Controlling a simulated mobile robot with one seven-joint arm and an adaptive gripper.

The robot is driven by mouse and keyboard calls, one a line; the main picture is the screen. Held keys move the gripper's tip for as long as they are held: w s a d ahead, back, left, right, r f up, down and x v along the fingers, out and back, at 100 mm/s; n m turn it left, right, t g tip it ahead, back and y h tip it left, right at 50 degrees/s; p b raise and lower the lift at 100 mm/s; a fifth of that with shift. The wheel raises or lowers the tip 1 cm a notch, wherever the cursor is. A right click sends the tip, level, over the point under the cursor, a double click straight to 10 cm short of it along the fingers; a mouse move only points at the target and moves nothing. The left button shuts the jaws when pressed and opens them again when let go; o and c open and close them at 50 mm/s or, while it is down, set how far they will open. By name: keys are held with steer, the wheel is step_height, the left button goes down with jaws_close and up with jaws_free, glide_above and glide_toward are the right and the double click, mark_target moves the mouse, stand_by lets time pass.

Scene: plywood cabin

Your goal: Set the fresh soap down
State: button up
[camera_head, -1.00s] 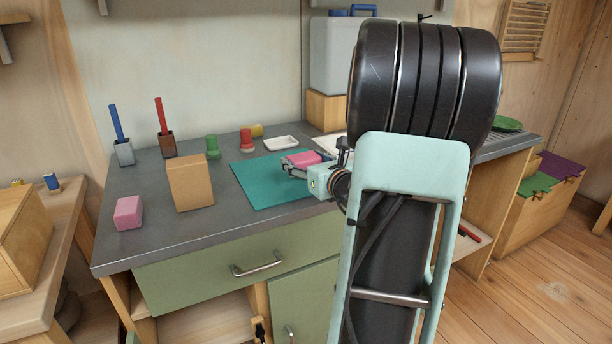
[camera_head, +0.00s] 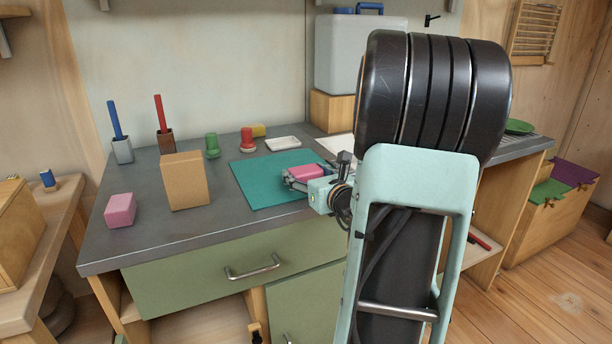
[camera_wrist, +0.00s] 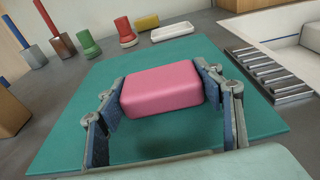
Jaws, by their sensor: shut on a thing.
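A pink soap block (camera_wrist: 162,88) sits between the two fingers of my gripper (camera_wrist: 165,100), which is shut on its sides. In the head view the held soap (camera_head: 304,171) is over the right part of the teal mat (camera_head: 255,183). It is at or close above the mat; I cannot tell whether it touches. A second pink block (camera_head: 120,210) lies at the left front of the counter. A white dish (camera_head: 283,144) lies behind the mat and looks empty. It also shows at the top of the wrist view (camera_wrist: 172,33).
A tan box (camera_head: 185,181) stands left of the mat. Green (camera_head: 212,146) and red (camera_head: 248,140) stamp-like pieces, a yellow block (camera_head: 258,130) and two pen holders are along the back. A metal rack (camera_wrist: 262,72) and sink lie to the right.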

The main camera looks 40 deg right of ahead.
steer(key=shift+f, duration=0.1)
steer(key=o, duration=1.2)
